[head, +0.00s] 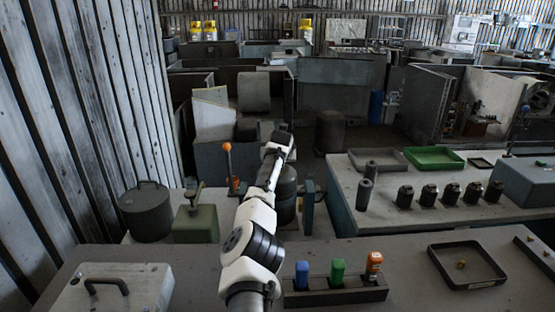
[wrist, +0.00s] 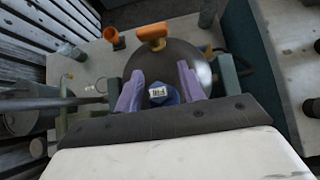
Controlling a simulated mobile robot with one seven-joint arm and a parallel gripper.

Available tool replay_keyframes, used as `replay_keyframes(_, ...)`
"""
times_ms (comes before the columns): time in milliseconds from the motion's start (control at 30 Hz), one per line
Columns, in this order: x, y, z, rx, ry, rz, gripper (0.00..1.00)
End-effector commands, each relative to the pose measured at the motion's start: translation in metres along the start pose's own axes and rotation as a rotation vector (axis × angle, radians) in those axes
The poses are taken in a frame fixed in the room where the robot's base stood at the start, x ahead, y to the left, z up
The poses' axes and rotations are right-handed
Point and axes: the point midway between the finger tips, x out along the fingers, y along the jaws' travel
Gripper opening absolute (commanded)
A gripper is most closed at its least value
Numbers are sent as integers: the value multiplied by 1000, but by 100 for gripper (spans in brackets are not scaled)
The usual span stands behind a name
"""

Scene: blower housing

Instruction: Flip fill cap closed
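My gripper (head: 278,142) reaches out over the far bench in the head view. In the wrist view its two purple fingers (wrist: 160,90) are spread apart. A small blue part with a white label (wrist: 158,94) shows between them; whether they touch it is unclear. Beyond the fingertips is a round dark drum (wrist: 177,60), with an orange handle-like part (wrist: 152,34) at its far edge. In the head view the drum (head: 287,194) is partly hidden behind my arm. I cannot tell for sure which part is the fill cap, or its lid angle.
An orange-topped lever (head: 228,160), a green box (head: 196,224) and a dark lidded pot (head: 146,212) stand left of my arm. A rack (head: 335,297) with blue, green and orange items sits in front. A right-hand bench holds several dark cylinders and a green tray (head: 434,158).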

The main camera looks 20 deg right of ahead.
Motion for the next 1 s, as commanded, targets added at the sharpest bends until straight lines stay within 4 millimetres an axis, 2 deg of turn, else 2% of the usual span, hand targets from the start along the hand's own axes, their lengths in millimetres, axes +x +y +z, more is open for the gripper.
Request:
replay_keyframes(167,-6,0,0,1,-2,-2,39)
replay_keyframes(400,-27,1,-2,1,-4,0,39)
replay_keyframes(567,-49,1,-2,1,-4,-1,39)
replay_keyframes(1000,-123,0,-1,1,-4,0,39)
